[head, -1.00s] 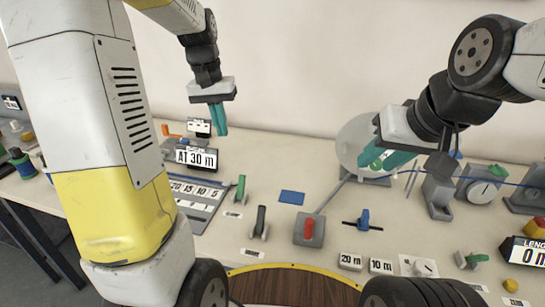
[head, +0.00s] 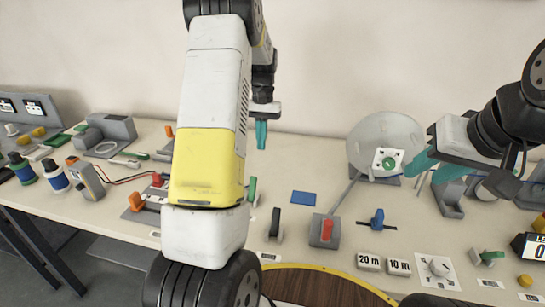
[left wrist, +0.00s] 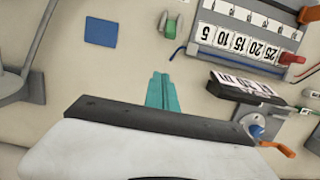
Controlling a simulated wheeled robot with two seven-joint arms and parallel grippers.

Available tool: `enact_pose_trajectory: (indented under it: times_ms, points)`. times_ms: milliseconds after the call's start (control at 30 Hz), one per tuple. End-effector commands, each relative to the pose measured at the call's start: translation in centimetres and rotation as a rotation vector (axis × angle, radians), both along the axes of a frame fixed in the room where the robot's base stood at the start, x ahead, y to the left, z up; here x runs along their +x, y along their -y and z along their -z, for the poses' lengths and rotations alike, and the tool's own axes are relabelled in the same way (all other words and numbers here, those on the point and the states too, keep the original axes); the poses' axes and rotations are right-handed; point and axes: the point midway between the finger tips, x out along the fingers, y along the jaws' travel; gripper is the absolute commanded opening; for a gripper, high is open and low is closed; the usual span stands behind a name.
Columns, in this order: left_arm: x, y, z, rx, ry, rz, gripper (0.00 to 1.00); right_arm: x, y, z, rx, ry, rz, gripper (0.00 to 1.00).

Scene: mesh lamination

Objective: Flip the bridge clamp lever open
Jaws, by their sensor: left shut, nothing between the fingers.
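Several small levers stand on the table; I cannot tell for sure which is the bridge clamp lever. An orange lever (head: 137,202) sits on a grey base at the left. Another orange lever (left wrist: 278,149) shows in the left wrist view, beside a metal plate. A green lever (head: 252,189), a black lever (head: 275,223) and a red lever (head: 327,230) stand mid-table. My left gripper (head: 261,134) is shut and empty, above the table's back, touching no lever; its teal fingers also show in the left wrist view (left wrist: 162,92). My right gripper (head: 425,165) looks open and empty, by a round disc.
The round grey disc (head: 375,140) stands at the back right, with a white card in front. A blue pad (head: 303,198) lies mid-table. A numbered board (left wrist: 245,38) and a tilted sign (left wrist: 240,88) are near my left gripper. My left arm hides part of the table.

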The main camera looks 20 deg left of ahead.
Motion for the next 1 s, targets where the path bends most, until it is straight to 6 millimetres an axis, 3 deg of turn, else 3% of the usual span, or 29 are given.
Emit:
enact_pose_trajectory:
  times_ms: [167,567,800,1000]
  points:
    - [-0.4,0.0,1.7,0.0,-0.004,0.0,0.0,0.0,0.0,0.0,0.0,0.0,0.0,0.36]
    - [-2.0,0.1,9.8,-0.001,-0.005,-0.001,0.0,0.0,0.0,0.0,0.0,0.0,0.0,0.36]
    - [-4.6,0.3,8.1,-0.001,0.001,0.0,0.0,0.0,0.0,0.0,0.0,0.001,0.0,0.36]
    - [-5.3,0.3,7.7,0.0,0.0,0.0,0.0,0.0,0.0,0.0,0.0,0.0,0.0,0.36]
